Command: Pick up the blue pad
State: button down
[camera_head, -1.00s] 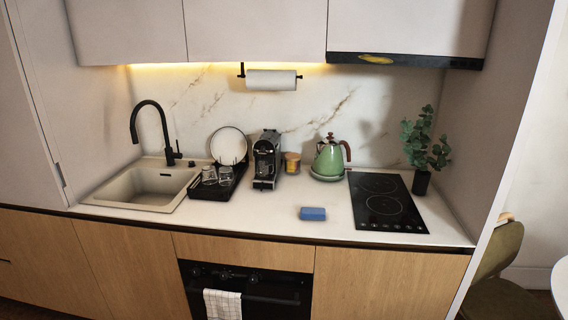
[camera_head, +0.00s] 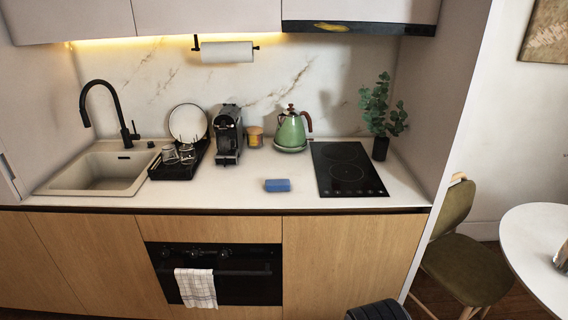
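The blue pad (camera_head: 277,185) is a small block lying flat on the white counter (camera_head: 230,194), near its front edge. It lies left of the black cooktop and in front of the green kettle. Nothing touches it and it is fully visible. My gripper is not in view.
A green kettle (camera_head: 290,131), a small jar (camera_head: 255,137) and a coffee machine (camera_head: 228,136) stand behind the pad. The black cooktop (camera_head: 346,170) is to its right. A dish rack (camera_head: 180,168) and sink (camera_head: 98,170) are to the left. A chair (camera_head: 462,265) and round table (camera_head: 535,225) stand at right.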

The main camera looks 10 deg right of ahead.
aim_at(271, 185)
jog(key=i+l, duration=0.15)
jog(key=i, duration=0.3)
jog(key=i+l, duration=0.15)
jog(key=i, duration=0.25)
jog(key=i+l, duration=0.15)
jog(key=i, duration=0.3)
jog(key=i+l, duration=0.15)
jog(key=i, duration=0.25)
